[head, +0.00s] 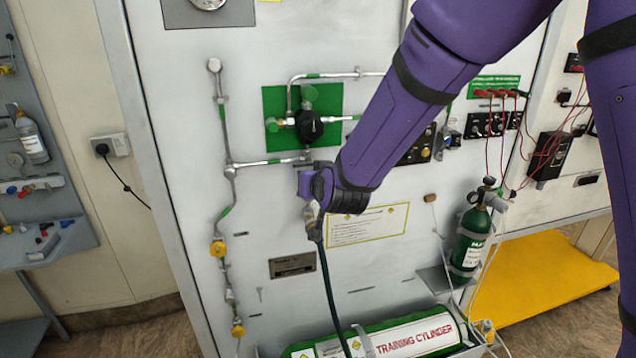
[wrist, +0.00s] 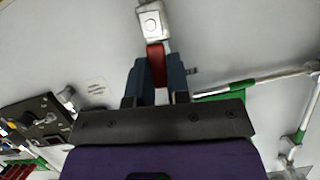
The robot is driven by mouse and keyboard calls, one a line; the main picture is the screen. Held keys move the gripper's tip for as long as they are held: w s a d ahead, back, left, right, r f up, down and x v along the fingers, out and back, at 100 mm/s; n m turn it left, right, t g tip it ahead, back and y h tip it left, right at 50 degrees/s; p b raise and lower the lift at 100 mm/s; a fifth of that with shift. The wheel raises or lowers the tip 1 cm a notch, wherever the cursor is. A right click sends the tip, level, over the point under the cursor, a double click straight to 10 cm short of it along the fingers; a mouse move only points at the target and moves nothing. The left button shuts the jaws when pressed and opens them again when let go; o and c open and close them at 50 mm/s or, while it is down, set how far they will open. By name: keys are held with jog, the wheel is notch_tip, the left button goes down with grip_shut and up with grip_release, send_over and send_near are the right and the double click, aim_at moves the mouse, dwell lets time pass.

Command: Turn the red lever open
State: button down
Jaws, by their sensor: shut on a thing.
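The red lever (wrist: 156,64) shows in the wrist view between the two dark fingers of my gripper (wrist: 157,76). The fingers are shut on it. Its far end meets a pale metal valve fitting (wrist: 150,20) on the panel. In the head view my purple arm reaches to the panel, and my gripper (head: 303,184) is just below the green plate. The lever is hidden there behind my gripper and wrist. The lever's angle relative to the pipe cannot be told clearly.
A green plate (head: 272,100) with a dark regulator (head: 310,127) and pipes lies just above my gripper. A dark hose (head: 328,285) hangs below. A green training cylinder (head: 400,338) lies at the bottom, and a small green bottle (head: 470,240) stands at right.

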jog(key=shift+s+a+n+h, duration=0.1)
jog(key=shift+a+n+h, duration=0.2)
jog(key=shift+n+h, duration=0.15)
dwell(0.4)
jog(key=c, duration=1.1)
grip_release()
jog(key=v, duration=1)
jog(key=shift+s+d+r, duration=0.1)
jog(key=shift+s, duration=0.3)
